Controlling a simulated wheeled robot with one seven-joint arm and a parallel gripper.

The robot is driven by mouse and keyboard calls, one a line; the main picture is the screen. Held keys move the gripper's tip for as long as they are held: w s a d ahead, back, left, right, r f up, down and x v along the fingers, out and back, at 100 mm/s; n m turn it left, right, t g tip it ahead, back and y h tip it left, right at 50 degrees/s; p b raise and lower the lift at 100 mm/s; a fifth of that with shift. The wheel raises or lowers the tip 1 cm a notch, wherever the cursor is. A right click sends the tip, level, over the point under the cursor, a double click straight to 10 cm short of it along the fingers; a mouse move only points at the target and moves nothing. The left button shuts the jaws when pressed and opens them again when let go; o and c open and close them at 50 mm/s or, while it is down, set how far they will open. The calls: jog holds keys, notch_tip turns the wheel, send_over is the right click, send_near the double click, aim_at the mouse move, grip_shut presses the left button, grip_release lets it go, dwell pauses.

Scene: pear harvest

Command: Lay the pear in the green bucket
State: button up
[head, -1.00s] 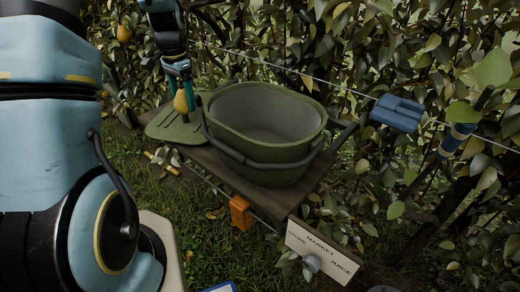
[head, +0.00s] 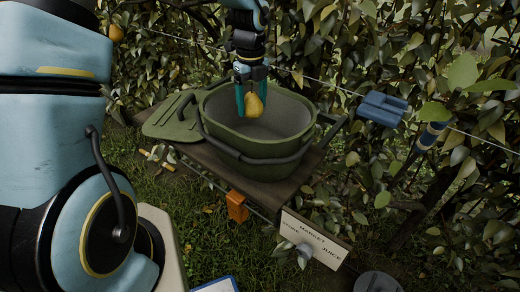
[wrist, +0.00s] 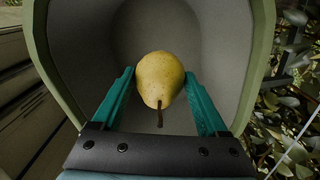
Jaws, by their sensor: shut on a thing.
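The yellow pear (head: 256,105) is between the teal fingers of my gripper (head: 249,100), which is shut on it. In the wrist view the pear (wrist: 160,80) sits between both fingers of my gripper (wrist: 161,100), its stem pointing back toward the palm. The green bucket (head: 262,150) stands on a wooden board, its grey inside empty where I can see it. The pear is over the bucket's opening, toward its left side in the head view. In the wrist view the bucket's rim (wrist: 265,45) surrounds the pear and fingers.
A green lid (head: 172,122) lies left of the bucket. The bucket's dark handle (head: 250,158) hangs across its front. A wire with a blue clip (head: 381,112) runs behind. Dense leaves stand behind.

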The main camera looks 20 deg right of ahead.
jog(key=shift+s+d+f+m, duration=0.1)
jog(key=shift+s+f+m, duration=0.2)
jog(key=shift+s+m, duration=0.3)
jog(key=shift+s+d+f+m, duration=0.1)
jog(key=shift+s+f+m, duration=0.15)
jog(key=shift+s+m, duration=0.35)
notch_tip(320, 180, down, 5)
jog(key=shift+s+f+p, duration=0.1)
jog(key=shift+f+p, duration=0.1)
jog(key=shift+p, duration=0.3)
jog(key=shift+f+p, duration=0.3)
jog(key=shift+f, duration=1.9)
jog(key=shift+f, duration=0.15)
jog(key=o, duration=1.6)
jog(key=shift+c, duration=0.2)
notch_tip(320, 180, up, 12)
jog(key=shift+r+b, duration=0.15)
jog(key=shift+b, duration=0.8)
